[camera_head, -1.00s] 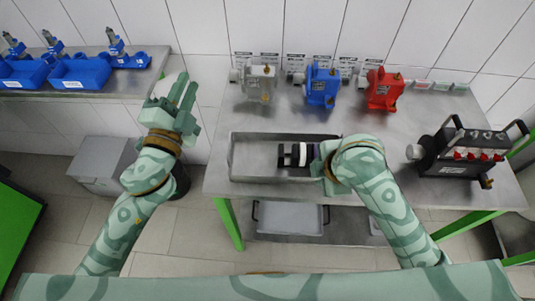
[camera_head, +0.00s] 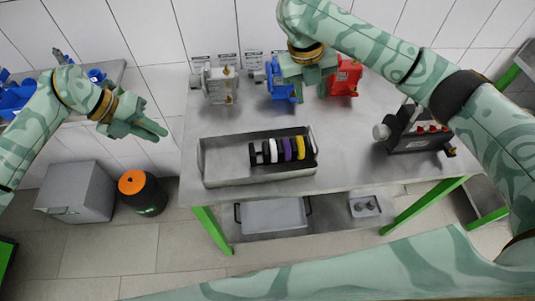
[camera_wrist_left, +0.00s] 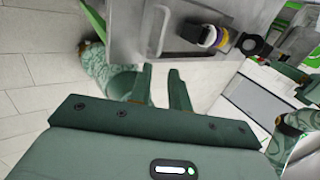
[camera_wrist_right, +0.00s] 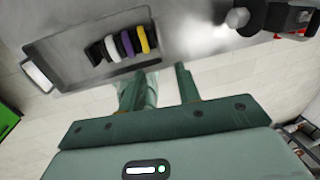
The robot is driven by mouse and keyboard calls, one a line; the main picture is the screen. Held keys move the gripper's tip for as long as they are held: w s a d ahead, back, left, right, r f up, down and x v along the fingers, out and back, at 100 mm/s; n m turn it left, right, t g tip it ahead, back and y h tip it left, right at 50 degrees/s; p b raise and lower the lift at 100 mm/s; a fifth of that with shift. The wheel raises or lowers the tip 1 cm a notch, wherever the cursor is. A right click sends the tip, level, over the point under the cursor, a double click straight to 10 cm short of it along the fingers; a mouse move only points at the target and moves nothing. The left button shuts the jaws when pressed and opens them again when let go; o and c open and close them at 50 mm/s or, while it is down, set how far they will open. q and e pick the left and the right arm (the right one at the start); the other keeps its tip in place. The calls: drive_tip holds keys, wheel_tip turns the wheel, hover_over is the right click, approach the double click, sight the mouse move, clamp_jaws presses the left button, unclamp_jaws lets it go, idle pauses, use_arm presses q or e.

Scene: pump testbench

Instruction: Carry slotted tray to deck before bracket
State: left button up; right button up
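A long grey metal tray (camera_head: 225,160) rests on the steel table (camera_head: 350,165), near its front left. A row of upright discs (camera_head: 280,150), black, white, purple and yellow, stands in its right half; its left half is bare. The tray also shows in the right wrist view (camera_wrist_right: 55,52) and the left wrist view (camera_wrist_left: 165,40). My left gripper (camera_head: 150,128) is open and empty, left of the table and apart from the tray. My right gripper (camera_head: 308,78) is open and empty, above the back of the table by the pumps. I cannot identify the bracket.
Grey, blue (camera_head: 282,90) and red (camera_head: 345,78) pumps stand along the back. A black unit (camera_head: 415,135) with red sockets stands at the right. A lower shelf holds a grey bin (camera_head: 273,213). A grey box (camera_head: 75,190) and an orange-topped black bin (camera_head: 142,192) stand on the floor.

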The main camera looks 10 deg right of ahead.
sight(208, 170)
use_arm(q)
drive_tip(key=shift+d+f, duration=0.1)
use_arm(e)
drive_tip(key=shift+f, duration=0.1)
